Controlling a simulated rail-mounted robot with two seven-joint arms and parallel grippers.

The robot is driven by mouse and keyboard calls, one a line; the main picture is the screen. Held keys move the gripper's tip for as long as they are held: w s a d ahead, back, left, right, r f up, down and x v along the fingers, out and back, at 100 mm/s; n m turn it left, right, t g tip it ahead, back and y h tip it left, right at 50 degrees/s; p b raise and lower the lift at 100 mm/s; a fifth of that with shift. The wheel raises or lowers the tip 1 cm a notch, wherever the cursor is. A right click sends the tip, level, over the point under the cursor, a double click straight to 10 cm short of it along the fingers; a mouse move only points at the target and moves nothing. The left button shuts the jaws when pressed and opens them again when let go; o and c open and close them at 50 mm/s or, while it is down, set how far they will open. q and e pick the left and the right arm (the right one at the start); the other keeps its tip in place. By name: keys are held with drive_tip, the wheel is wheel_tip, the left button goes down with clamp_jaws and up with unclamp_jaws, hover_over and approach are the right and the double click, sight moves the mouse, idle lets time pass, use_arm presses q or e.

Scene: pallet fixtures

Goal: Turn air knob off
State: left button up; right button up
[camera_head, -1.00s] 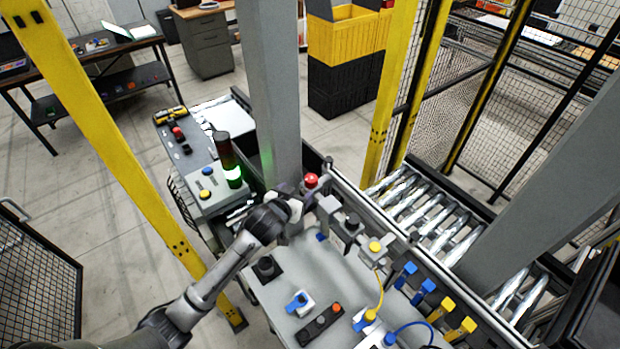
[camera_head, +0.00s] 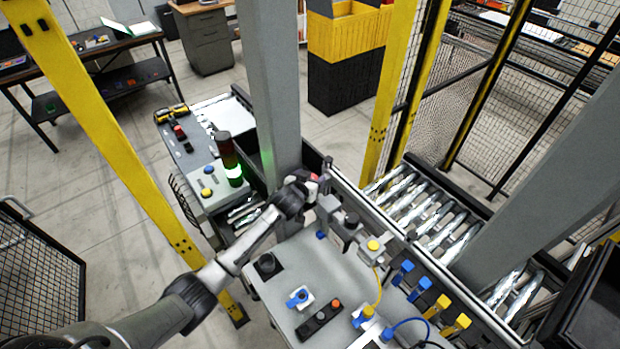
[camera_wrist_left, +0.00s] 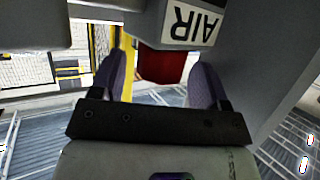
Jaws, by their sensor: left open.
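The air knob is red and sits under a grey block with a white "AIR" label (camera_wrist_left: 192,22) in the left wrist view. The knob (camera_wrist_left: 160,66) shows between the two purple fingers of my left gripper (camera_wrist_left: 160,78), with visible gaps on both sides. The gripper is open around it. In the head view my left gripper (camera_head: 318,178) is at the knob by the grey post, and only a little red of the knob shows past it. My right gripper is not in view.
A grey post (camera_head: 272,90) stands right behind the gripper. A stack light (camera_head: 230,160) is to its left. The fixture table (camera_head: 330,270) with blue and yellow connectors lies in front. A roller conveyor (camera_head: 425,210) runs at the right.

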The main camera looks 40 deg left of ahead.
use_arm(q)
drive_tip(key=c, duration=0.9)
drive_tip(key=shift+c, duration=0.2)
